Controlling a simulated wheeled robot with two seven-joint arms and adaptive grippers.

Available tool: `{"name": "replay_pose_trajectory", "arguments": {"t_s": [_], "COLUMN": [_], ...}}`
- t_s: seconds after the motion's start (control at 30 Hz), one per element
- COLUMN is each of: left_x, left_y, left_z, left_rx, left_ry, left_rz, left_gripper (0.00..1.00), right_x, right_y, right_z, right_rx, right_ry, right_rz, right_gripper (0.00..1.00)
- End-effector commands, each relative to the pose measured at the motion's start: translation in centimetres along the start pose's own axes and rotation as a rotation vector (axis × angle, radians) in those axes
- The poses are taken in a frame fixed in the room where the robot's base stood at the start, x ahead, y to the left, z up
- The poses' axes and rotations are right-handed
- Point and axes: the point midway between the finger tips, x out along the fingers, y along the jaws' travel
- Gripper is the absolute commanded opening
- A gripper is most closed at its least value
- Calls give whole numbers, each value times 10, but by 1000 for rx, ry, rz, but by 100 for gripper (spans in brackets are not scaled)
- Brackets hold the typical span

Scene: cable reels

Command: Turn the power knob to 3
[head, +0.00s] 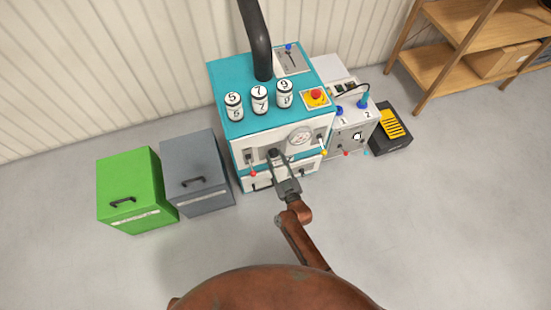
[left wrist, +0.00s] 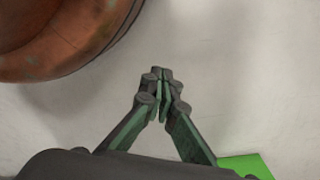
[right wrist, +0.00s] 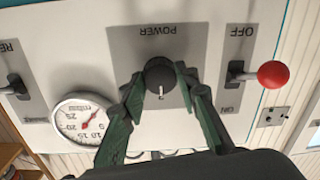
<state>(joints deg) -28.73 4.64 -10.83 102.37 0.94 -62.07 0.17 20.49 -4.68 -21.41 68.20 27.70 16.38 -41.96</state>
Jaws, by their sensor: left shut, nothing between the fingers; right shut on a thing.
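The dark round power knob (right wrist: 159,72) sits on a grey plate (right wrist: 128,40) under the upside-down word POWER in the right wrist view. Its white mark points to the bottom of that view. My right gripper (right wrist: 158,78) is shut on the knob, with one finger at each side. In the head view the right gripper (head: 275,158) reaches the front of the teal and white machine (head: 238,143). The scale numbers around the knob cannot be read. My left gripper (left wrist: 161,88) is shut and empty above the floor.
Near the knob are a red-ball OFF/ON lever (right wrist: 272,74), a dial gauge (right wrist: 82,118) and another lever (right wrist: 15,84). Grey (head: 196,165) and green (head: 130,180) bins stand left of the machine. A white unit (head: 350,135) stands at its right. The front floor is clear.

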Motion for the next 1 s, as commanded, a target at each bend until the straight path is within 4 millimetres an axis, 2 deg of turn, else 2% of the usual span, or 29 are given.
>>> {"name": "replay_pose_trajectory", "arguments": {"t_s": [0.37, 1.0], "left_x": [0, -14], "left_y": [0, 4], "left_z": [1, -2], "left_rx": [1, 1], "left_ry": [-5, -8], "left_rz": [0, 5], "left_gripper": [0, 0], "right_x": [0, -1], "right_y": [0, -1], "right_z": [1, 3], "right_rx": [132, 673], "right_ry": [4, 23], "right_rz": [1, 6], "right_gripper": [4, 4]}}
